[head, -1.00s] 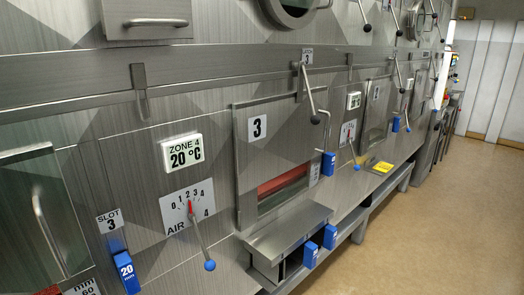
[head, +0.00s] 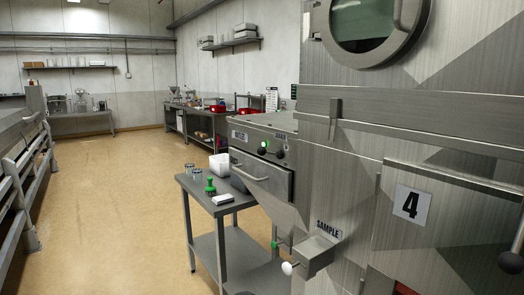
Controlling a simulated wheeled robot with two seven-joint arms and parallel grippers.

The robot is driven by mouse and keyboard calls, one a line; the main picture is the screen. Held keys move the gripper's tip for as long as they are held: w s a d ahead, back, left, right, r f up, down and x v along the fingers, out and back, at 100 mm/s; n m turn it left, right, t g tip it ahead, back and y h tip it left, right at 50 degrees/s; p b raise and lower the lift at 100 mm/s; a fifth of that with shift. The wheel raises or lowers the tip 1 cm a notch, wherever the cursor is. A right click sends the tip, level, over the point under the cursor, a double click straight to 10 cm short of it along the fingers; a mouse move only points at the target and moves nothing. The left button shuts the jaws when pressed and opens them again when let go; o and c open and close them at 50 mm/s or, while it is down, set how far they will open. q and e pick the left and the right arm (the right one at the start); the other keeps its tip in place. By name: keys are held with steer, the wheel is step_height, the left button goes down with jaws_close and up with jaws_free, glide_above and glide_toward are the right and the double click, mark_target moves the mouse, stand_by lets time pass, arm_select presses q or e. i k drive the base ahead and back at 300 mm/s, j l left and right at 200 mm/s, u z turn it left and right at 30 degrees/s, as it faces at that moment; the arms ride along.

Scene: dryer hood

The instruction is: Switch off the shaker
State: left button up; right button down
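A steel unit (head: 262,132) projects from the left end of the big machine, and it may be the shaker. Its front carries a lit green button or lamp (head: 263,147) with a dark knob (head: 280,153) to its right. A small label on the unit is too small to read surely. Neither of my grippers is in view.
A steel side table (head: 222,205) with a white container (head: 220,165), jars and a green-topped item stands before the unit. A SAMPLE spout (head: 318,256) with a white knob juts out lower right. The tan floor (head: 115,200) is open at left, beside a railing (head: 25,180).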

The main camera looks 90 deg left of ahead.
mark_target(261, 151)
steer(key=u, duration=2.75)
